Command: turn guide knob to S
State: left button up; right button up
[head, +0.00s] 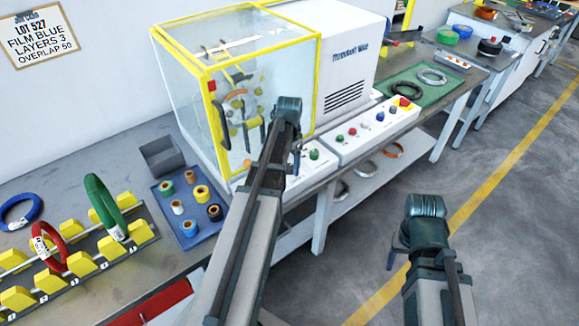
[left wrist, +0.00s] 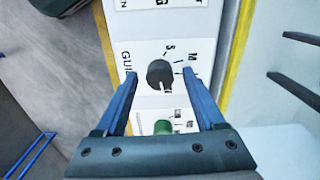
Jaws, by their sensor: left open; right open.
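The guide knob (left wrist: 160,74) is a round black knob on a white plate in the left wrist view. Letters that look like S and M stand beyond it, and its pale mark points toward the near side, away from the S. Part of the GUIDE label shows left of it. My left gripper (left wrist: 159,78) is open, with its blue fingers on either side of the knob, not visibly touching it. In the head view my left gripper (head: 291,145) is over the front control panel and hides the knob. My right gripper (head: 404,246) is open and empty above the floor.
A green button (left wrist: 163,127) sits close to the knob. The glass-sided wrapping machine (head: 185,85) with yellow frame stands behind the panel. A second control box (head: 350,147) is to the right. A blue tray (head: 188,238) of tape rolls and a coil rack (head: 135,240) stand left.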

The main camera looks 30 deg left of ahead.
pick_arm(q)
grip_shut()
